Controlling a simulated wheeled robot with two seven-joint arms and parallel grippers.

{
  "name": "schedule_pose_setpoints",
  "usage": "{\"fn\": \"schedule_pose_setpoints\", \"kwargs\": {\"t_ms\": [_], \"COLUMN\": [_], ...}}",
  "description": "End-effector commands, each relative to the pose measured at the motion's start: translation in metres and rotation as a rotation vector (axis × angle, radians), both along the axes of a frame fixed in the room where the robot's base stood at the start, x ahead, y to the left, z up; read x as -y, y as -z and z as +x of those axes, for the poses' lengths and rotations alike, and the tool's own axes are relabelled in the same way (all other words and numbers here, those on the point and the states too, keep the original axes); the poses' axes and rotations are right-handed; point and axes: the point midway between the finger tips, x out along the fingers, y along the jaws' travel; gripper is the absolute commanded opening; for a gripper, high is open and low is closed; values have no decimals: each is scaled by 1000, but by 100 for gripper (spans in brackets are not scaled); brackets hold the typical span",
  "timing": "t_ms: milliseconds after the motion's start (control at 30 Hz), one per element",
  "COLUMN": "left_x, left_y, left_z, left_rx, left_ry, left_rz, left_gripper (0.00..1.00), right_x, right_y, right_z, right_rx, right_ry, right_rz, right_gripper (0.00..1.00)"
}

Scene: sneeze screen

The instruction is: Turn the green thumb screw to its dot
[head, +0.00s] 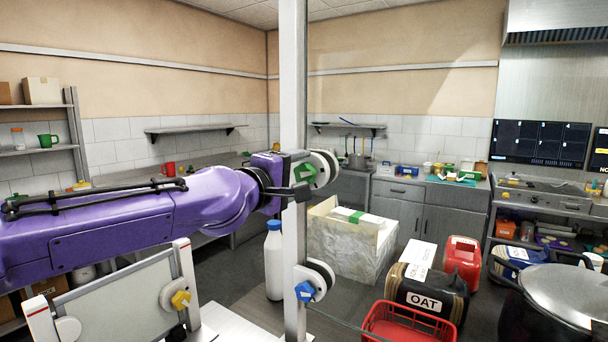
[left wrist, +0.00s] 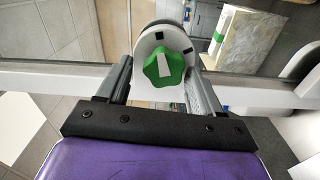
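The green thumb screw (head: 305,173) sits on a round white plate high on the white upright post (head: 293,90). In the left wrist view the green screw (left wrist: 164,68) is a lobed knob with a white pointer bar directed roughly upward in the picture. My left gripper (left wrist: 162,85) is open, with one finger on each side of the screw and visible gaps between. In the head view my left gripper (head: 300,190) is at the post, partly covering the plate. My right gripper is not in view.
A blue screw (head: 305,291) is lower on the post; a yellow one (head: 181,299) is on a framed panel at left. A white bottle (head: 273,262), a box (head: 350,245), a red basket (head: 400,325) and an OAT container (head: 427,295) stand nearby.

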Motion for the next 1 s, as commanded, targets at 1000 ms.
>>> {"fn": "schedule_pose_setpoints", "kwargs": {"t_ms": [1000], "left_x": [-34], "left_y": [1], "left_z": [-48], "left_rx": [-3], "left_ry": [1], "left_rz": [-3], "left_gripper": [66], "right_x": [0], "right_y": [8], "right_z": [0], "right_rx": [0], "right_ry": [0], "right_rz": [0], "right_gripper": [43]}}
